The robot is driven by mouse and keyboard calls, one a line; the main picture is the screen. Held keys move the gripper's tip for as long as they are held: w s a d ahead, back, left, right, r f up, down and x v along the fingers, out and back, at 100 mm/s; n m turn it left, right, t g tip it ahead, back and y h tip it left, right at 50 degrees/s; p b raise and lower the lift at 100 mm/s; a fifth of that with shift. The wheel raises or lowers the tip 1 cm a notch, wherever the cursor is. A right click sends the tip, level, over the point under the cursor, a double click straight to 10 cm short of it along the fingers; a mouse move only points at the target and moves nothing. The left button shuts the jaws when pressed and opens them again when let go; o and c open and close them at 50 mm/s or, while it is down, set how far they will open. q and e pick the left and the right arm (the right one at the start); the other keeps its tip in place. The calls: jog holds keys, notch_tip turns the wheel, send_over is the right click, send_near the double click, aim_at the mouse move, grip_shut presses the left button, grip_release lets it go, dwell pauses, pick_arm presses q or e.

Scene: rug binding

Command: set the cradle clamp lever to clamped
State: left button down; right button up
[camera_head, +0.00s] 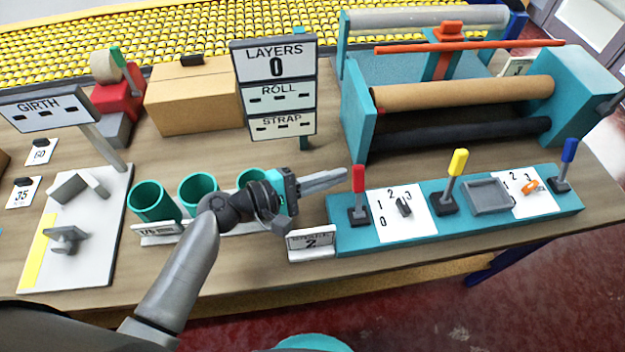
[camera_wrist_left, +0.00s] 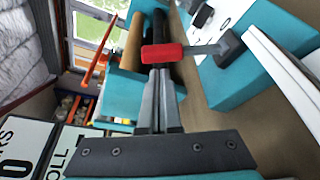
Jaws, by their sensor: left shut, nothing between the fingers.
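A teal control panel (camera_head: 450,222) carries a red-handled lever (camera_head: 358,185), a yellow-handled lever (camera_head: 455,170) and a blue-handled lever (camera_head: 568,158). No readable label tells which one is the cradle clamp lever. My left gripper (camera_head: 340,176) is shut and empty, its fingertips just left of the red handle in the head view. In the left wrist view the red handle (camera_wrist_left: 163,53) lies across the tips of the shut fingers (camera_wrist_left: 157,80); I cannot tell whether they touch. The red lever's grey stem (camera_wrist_left: 208,49) shows beside it. My right gripper is not in view.
A teal roll cradle (camera_head: 358,115) with a brown roll (camera_head: 465,93) stands behind the panel. A LAYERS sign (camera_head: 275,60) shows 0. Teal cups (camera_head: 152,202) stand behind my left arm. A small card (camera_head: 311,243) reading 2 stands by the panel's left end.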

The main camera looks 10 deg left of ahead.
pick_arm(q)
jog(key=shift+x, duration=1.35)
